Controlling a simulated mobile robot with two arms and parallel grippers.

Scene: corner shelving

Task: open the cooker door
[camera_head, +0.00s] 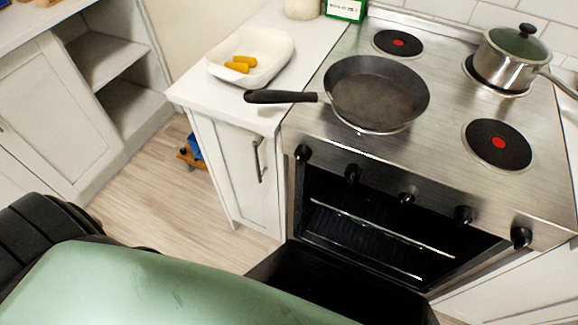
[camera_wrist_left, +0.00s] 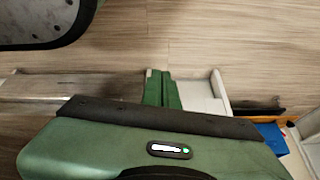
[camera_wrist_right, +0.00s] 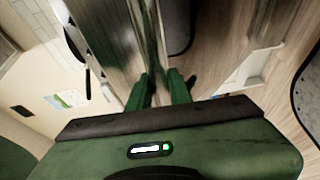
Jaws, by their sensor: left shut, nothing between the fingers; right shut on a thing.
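The cooker (camera_head: 345,140) is at the right of the head view. Its oven opening (camera_head: 385,230) shows a wire rack inside. The cooker door (camera_head: 335,287) is lowered, its dark inner face upward; my green arm hides part of it. In the right wrist view my right gripper (camera_wrist_right: 160,88) is shut around a narrow metal bar (camera_wrist_right: 155,45), which looks like the door handle, beside a steel panel (camera_wrist_right: 108,35). In the left wrist view my left gripper (camera_wrist_left: 162,88) is shut and empty, low above the wooden floor. Neither gripper shows in the head view.
A frying pan (camera_head: 375,97) and a lidded pot (camera_head: 508,60) stand on the cooktop. A white dish (camera_head: 270,50) with yellow items is on the counter (camera_head: 195,88). A blue and orange object (camera_head: 193,152) lies on the floor beside the cabinet. Floor (camera_head: 150,185) left of it is clear.

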